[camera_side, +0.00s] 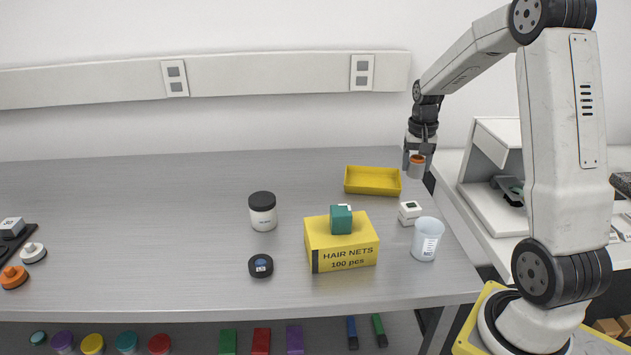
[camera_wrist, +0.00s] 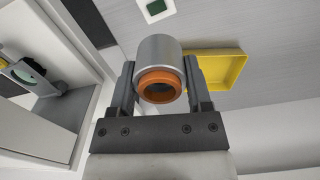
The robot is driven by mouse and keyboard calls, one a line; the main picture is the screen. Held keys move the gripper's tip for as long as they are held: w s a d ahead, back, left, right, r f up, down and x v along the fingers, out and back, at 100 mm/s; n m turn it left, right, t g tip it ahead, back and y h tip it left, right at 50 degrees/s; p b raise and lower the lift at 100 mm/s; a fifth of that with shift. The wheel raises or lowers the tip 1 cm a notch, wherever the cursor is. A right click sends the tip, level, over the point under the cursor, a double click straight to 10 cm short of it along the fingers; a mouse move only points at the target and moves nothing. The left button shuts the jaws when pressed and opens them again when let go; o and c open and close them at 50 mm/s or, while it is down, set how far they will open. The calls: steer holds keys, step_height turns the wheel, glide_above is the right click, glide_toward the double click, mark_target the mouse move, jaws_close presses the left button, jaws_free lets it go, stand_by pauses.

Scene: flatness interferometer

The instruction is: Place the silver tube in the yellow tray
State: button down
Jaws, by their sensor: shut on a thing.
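The silver tube (camera_wrist: 158,52) has an orange ring at one end and is held between the two fingers of my gripper (camera_wrist: 158,85) in the wrist view. In the side view the tube (camera_side: 416,170) hangs upright, orange end up, in my gripper (camera_side: 418,160), to the right of the yellow tray. The yellow tray (camera_side: 372,190) lies on the grey table, near its right back part, and looks empty. It also shows in the wrist view (camera_wrist: 241,70), partly hidden behind a gripper finger. The tube is in the air, apart from the tray.
A yellow hair nets box (camera_side: 342,258) with a green block (camera_side: 341,219) on top stands in front of the tray. A small white device (camera_side: 409,212) and a white cup (camera_side: 427,239) stand near the right edge. A white open housing (camera_side: 492,165) is right of the table.

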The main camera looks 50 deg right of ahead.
mark_target(385, 179)
steer(key=shift+w, duration=0.1)
steer(key=w+d+f, duration=0.2)
steer(key=w, duration=0.1)
steer(key=w+d+f, duration=0.2)
steer(key=w+f, duration=0.1)
steer(key=w, duration=0.1)
steer(key=w+d+f, duration=0.2)
steer(key=w+f, duration=0.1)
steer(key=shift+w+d+f, duration=0.2)
steer(key=shift+d, duration=0.15)
steer(key=shift+w+d+f, duration=0.3)
steer(key=shift+w+f, duration=0.1)
steer(key=shift+f, duration=0.1)
steer(key=shift+f, duration=0.1)
steer(key=shift+w+d+f, duration=0.1)
steer(key=shift+w+f, duration=0.15)
steer(key=shift+f, duration=1.45)
steer(key=shift+f, duration=0.15)
